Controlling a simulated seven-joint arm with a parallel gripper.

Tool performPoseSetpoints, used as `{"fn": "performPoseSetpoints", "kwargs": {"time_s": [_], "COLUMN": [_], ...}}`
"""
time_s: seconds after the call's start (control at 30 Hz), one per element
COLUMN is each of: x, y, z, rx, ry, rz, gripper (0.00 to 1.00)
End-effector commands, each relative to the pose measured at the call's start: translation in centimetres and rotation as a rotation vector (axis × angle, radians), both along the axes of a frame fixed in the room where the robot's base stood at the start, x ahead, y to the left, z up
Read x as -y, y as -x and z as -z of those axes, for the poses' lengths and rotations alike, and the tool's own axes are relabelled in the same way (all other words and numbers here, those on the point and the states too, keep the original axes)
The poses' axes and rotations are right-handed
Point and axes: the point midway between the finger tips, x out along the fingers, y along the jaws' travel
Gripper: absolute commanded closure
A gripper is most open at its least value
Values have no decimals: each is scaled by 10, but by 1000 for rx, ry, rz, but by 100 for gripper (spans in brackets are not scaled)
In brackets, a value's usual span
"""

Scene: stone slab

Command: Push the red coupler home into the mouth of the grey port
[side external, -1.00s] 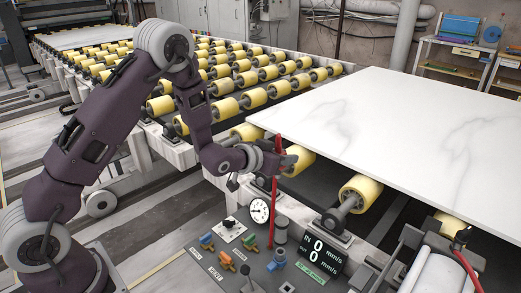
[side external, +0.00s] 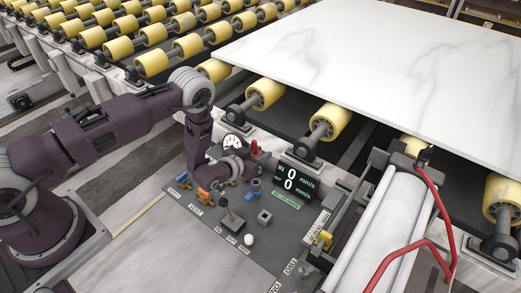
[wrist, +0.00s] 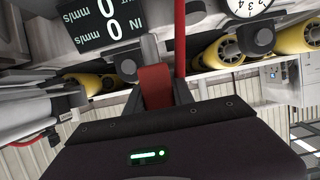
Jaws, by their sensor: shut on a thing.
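The red coupler (wrist: 155,86) is between the dark fingers of my gripper (wrist: 158,95) in the wrist view, and the gripper is shut on it. In the side external view, red (side external: 255,148) shows beside my gripper (side external: 249,166), low over the control panel. A light grey piece (wrist: 149,48) lies directly beyond the coupler in the wrist view. I cannot tell whether it is the port or part of the coupler. A grey square block with a dark opening (side external: 264,217), possibly the grey port, stands on the panel in front of the gripper.
The panel holds a dial (side external: 233,143), a speed display (side external: 297,179), a blue valve (side external: 255,186), a black lever (side external: 227,215) and a white knob (side external: 249,240). A white slab (side external: 380,70) lies on yellow rollers behind. Red hoses (side external: 400,252) run at the right.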

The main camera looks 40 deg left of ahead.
Motion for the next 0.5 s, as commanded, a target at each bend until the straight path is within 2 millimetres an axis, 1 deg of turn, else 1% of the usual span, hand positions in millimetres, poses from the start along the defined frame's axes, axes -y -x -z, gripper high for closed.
{"fn": "performPoseSetpoints", "kwargs": {"time_s": [0.1,0.3,0.5], "x": [0,0,0], "y": [0,0,0], "z": [15,37,47], "rx": [0,1,2], "ry": [0,0,0], "rz": [0,1,1], "gripper": [100,100,100]}}
